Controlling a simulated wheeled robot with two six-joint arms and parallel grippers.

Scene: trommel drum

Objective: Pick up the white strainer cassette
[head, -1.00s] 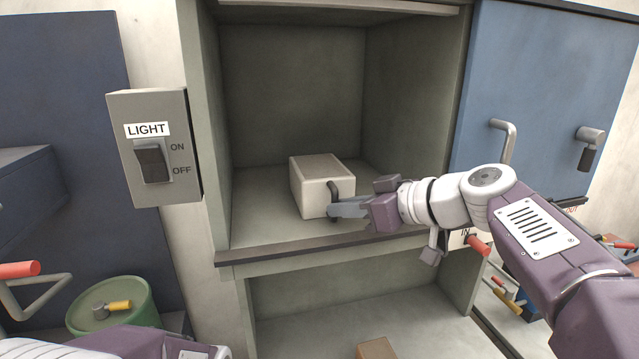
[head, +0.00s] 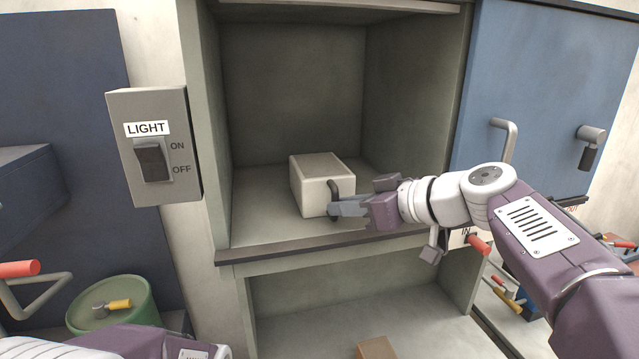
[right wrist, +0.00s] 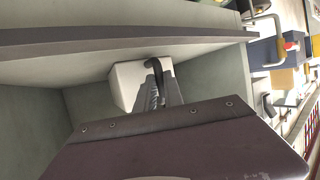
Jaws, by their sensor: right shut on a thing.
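The white strainer cassette (head: 322,183) is a box with a dark handle (head: 334,198) on its front face. It sits on the floor of the upper shelf compartment. My right gripper (head: 340,207) reaches in from the right and is shut on the handle. The right wrist view shows the cassette (right wrist: 128,84) beyond the fingers (right wrist: 158,92), with the dark handle between them. My left arm shows only in part at the bottom left of the head view; its gripper is out of frame.
The shelf compartment (head: 290,80) has side walls and a front lip (head: 300,250). A light switch box (head: 155,148) is on the left wall. A blue door (head: 545,80) with handles is at the right. A green drum (head: 140,310) stands at lower left. A brown block (head: 377,348) lies below.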

